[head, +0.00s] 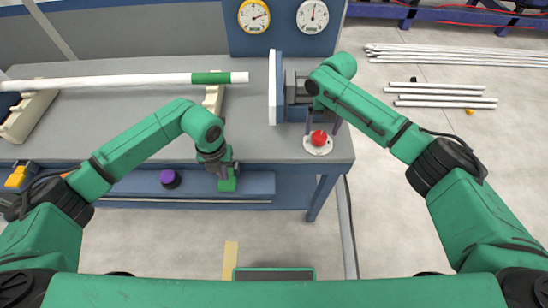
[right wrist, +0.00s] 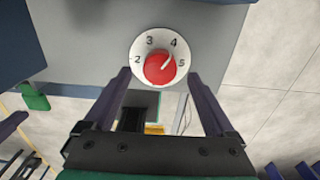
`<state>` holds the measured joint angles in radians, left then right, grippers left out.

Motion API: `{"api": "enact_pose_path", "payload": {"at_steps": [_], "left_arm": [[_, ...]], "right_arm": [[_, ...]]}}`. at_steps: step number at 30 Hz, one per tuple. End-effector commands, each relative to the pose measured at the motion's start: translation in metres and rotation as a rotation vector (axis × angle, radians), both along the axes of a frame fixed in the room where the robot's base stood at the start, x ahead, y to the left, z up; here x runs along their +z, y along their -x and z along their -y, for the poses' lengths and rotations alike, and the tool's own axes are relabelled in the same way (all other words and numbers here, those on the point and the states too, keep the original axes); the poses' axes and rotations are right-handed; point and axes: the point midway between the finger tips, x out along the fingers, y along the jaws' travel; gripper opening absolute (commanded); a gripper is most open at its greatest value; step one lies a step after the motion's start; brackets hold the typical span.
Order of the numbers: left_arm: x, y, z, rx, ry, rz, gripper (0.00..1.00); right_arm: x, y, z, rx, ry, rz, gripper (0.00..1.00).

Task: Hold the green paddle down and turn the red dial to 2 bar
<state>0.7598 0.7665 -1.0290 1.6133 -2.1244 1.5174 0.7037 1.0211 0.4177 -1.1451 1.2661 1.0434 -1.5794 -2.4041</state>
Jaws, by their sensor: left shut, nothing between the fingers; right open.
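The red dial (head: 318,138) sits on a white numbered plate at the bench's front right corner. In the right wrist view the red dial (right wrist: 160,69) shows a white mark pointing between 4 and 5. My right gripper (right wrist: 159,75) is open, with one finger on each side of the dial's lower part; I cannot tell whether they touch it. The green paddle (head: 228,184) is on the bench's front. My left gripper (head: 224,166) is shut and empty right at the paddle, partly covering it; contact and how far the paddle is pressed are unclear.
A yellow-rimmed gauge (head: 253,16) and a white gauge (head: 312,16) are on the back panel. A white pipe with a green band (head: 120,82) lies across supports on the bench. A purple knob (head: 169,178) is left of the paddle. Loose pipes (head: 440,95) lie on the floor at right.

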Motion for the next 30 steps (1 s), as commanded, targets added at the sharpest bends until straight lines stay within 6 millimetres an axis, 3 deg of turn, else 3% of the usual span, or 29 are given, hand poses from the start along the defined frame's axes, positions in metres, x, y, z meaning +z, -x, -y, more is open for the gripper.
{"api": "enact_pose_path", "payload": {"at_steps": [17, 30], "left_arm": [[-0.001, 0.0, 0.0, 0.0, 0.0, 0.0, 0.0], [-0.021, 0.0, 0.001, -0.001, 0.001, -0.001, 0.0]], "right_arm": [[0.0, 0.0, 0.0, 0.0, 0.0, 0.0, 0.9], [0.0, 0.0, 0.0, 0.0, 0.0, 0.0, 0.9]]}}
